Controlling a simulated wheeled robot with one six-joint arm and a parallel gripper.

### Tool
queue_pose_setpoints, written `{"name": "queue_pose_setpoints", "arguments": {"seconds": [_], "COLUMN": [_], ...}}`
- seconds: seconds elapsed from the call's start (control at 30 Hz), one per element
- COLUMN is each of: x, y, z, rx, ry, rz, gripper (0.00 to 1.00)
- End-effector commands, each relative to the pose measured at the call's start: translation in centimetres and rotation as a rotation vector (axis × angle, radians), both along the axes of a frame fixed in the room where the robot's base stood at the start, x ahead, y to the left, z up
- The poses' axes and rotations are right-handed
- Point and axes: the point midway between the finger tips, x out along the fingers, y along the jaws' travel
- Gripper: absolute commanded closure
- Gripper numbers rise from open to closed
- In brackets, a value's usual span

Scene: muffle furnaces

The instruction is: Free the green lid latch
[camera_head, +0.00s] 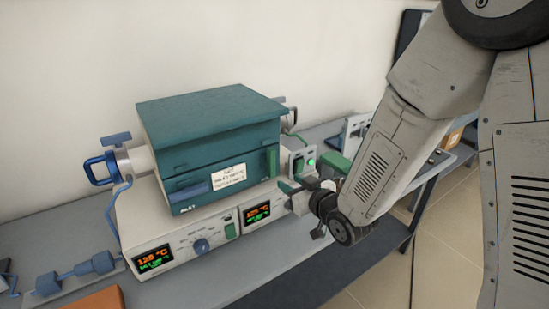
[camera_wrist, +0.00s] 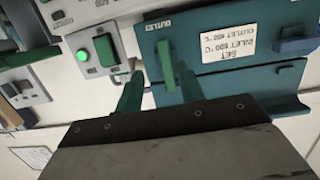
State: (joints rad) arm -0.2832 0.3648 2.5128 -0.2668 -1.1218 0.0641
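A teal furnace (camera_head: 215,140) with a closed-looking lid stands on a white control base. The green lid latch (camera_head: 271,161) is an upright bar at the right end of its front face. It also shows in the wrist view (camera_wrist: 166,60), upside down there, beside the white label. My gripper (camera_head: 297,184) is just in front of and below the right end of the furnace. In the wrist view my gripper (camera_wrist: 160,76) has its two green fingers apart and nothing between them. The latch lies beyond the gap, apparently not touched.
A blue latch (camera_head: 193,192) is at the left of the furnace front. A switch box (camera_head: 302,160) with a lit green lamp is close to my gripper's right. Temperature displays (camera_head: 153,259) and a blue knob (camera_head: 201,246) are on the base. The bench (camera_head: 245,278) is clear in front.

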Motion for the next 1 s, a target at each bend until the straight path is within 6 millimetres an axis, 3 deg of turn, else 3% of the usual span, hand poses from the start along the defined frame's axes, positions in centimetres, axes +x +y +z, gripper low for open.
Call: {"name": "queue_pose_setpoints", "arguments": {"seconds": [0.1, 0.2, 0.7, 1.0], "x": [0.1, 0.2, 5.9, 6.8], "y": [0.5, 0.7, 4.2, 4.7], "z": [2.8, 3.8, 4.0, 4.1], "rx": [0.071, 0.099, 0.105, 0.105], "ry": [-0.113, -0.156, -0.163, -0.163], "rz": [0.017, 0.023, 0.023, 0.022], "gripper": [0.62, 0.62, 0.62, 0.62]}}
